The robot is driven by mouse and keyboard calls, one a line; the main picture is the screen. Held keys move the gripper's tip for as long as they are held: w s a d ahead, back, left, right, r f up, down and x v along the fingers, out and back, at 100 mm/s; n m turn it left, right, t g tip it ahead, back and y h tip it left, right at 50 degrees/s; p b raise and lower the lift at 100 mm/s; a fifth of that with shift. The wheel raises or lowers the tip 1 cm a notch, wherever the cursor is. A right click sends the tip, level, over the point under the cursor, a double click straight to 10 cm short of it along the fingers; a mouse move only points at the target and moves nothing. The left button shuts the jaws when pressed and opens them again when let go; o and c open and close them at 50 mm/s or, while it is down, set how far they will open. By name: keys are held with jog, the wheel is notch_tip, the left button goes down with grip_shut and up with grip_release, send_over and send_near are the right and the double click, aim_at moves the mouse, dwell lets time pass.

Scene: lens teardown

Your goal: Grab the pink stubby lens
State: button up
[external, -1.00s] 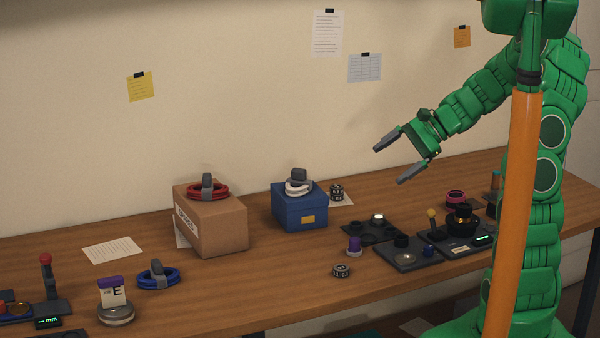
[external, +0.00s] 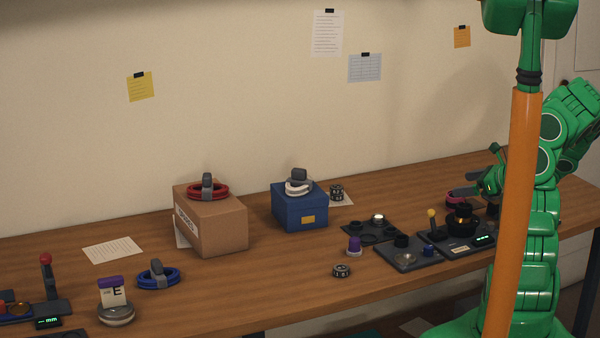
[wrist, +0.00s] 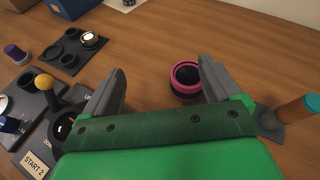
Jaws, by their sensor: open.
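The pink stubby lens (wrist: 186,82), a short dark cylinder with pink bands, stands on the wooden table. In the wrist view it lies between the two fingers of my gripper (wrist: 163,72), nearer the right finger, whose edge lies close to it. The fingers are wide apart and hold nothing. In the external view a bit of the lens's pink (external: 454,201) shows beneath my gripper (external: 474,178), which hides part of it. I cannot tell whether a finger touches the lens.
Left of my gripper in the wrist view stand a yellow-knobbed lever (wrist: 46,83) and a dark tray (wrist: 72,58) with round recesses. At right a stand holds an orange post with a teal top (wrist: 301,108). Bare table lies beyond the lens.

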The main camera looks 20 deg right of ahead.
aim_at(456, 201)
jog(key=shift+m+h, duration=0.6)
jog(key=shift+m, duration=0.3)
jog(key=d+f, duration=0.1)
jog(key=d, duration=0.1)
jog(key=s+d+f, duration=0.1)
jog(key=d+f, duration=0.1)
jog(key=shift+d, duration=0.15)
jog(key=shift+f, duration=0.15)
jog(key=shift+x, duration=3.8)
jog(key=shift+w+d, duration=0.15)
jog(key=c, duration=1.2)
jog(key=shift+c, duration=0.2)
jog(key=shift+r, duration=0.2)
